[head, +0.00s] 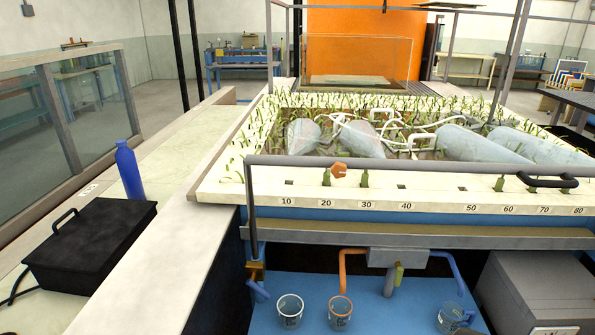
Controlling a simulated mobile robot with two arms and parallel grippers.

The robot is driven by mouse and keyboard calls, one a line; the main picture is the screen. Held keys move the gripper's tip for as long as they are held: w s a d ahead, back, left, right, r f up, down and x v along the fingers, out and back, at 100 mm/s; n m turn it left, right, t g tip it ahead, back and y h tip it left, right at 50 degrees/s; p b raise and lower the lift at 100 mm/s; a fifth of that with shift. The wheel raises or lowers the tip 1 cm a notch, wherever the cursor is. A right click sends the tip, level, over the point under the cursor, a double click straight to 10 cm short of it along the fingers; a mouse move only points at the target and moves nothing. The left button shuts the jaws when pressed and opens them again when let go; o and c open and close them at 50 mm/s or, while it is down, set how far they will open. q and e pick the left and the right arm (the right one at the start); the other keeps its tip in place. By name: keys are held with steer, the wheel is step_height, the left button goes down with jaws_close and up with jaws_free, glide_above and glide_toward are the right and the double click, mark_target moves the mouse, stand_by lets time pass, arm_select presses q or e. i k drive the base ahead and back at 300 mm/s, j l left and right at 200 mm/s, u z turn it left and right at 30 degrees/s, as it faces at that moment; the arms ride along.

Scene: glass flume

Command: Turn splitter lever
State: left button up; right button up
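A grey splitter box (385,257) sits under the front edge of the flume. An orange pipe (352,262) leaves its left side and a blue pipe (446,264) its right side. A clear cup with an orange rim (340,312) stands below the orange pipe. A clear cup with a blue piece in or behind it (449,317) stands below the blue pipe. Neither of my grippers shows in the head view.
Another cup (290,311) stands to the left on the blue shelf (385,310). A grey rail (420,165) and ledge (420,235) run above the splitter. A grey box (535,295) stands at right. A black case (95,245) and blue bottle (129,170) are at left.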

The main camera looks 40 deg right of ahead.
mark_target(400, 270)
steer(key=l+z, duration=0.1)
steer(key=z, duration=0.3)
steer(key=l+z, duration=0.1)
steer(key=z, duration=0.3)
steer(key=i+z, duration=0.1)
steer(key=z, duration=0.35)
steer(key=l+z, duration=0.1)
steer(key=z, duration=0.3)
steer(key=i, duration=0.05)
